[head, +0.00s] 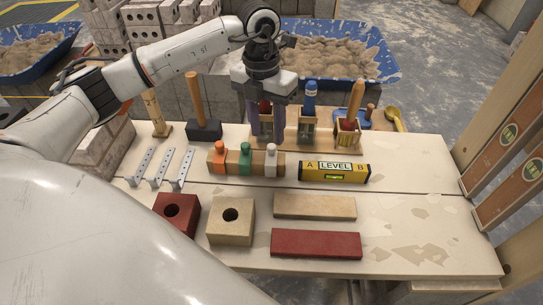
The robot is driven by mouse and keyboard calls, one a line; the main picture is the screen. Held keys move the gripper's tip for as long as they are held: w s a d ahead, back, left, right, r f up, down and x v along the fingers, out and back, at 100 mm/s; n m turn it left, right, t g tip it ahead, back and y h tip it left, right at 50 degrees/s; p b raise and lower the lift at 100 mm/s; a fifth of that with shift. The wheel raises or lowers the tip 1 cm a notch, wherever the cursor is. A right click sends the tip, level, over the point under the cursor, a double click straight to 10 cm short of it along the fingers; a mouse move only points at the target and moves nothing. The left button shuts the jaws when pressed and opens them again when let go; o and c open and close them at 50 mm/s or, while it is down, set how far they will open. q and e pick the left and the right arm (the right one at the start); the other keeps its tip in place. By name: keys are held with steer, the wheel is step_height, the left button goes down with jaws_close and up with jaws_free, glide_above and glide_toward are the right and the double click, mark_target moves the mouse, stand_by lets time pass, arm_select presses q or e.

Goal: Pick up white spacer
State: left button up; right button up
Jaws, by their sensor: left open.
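The white spacer (271,160) stands at the right end of a wooden block (231,161). An orange spacer (220,156) and a green spacer (245,158) stand in the same block to its left. My left gripper (266,134) points down with its two purple-grey fingers apart. In the picture it lies just above and behind the white spacer. It appears empty, and I cannot tell its exact height over the table. My right gripper does not show.
Wooden holders with tool handles (348,130) stand behind, and a mallet (204,128) stands at the back left. A yellow level (334,172) lies right of the block. Metal strips (162,168) lie left. Bricks and slabs (315,244) lie in front. The table's right side is clear.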

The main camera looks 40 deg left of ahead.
mark_target(271, 146)
arm_select(q)
steer(key=f, duration=0.3)
steer(key=w+f, duration=0.1)
steer(key=f, duration=0.1)
steer(key=shift+d, duration=0.15)
steer(key=shift+r, duration=0.1)
steer(key=shift+c, duration=0.2)
jaws_close()
steer(key=shift+r, duration=0.2)
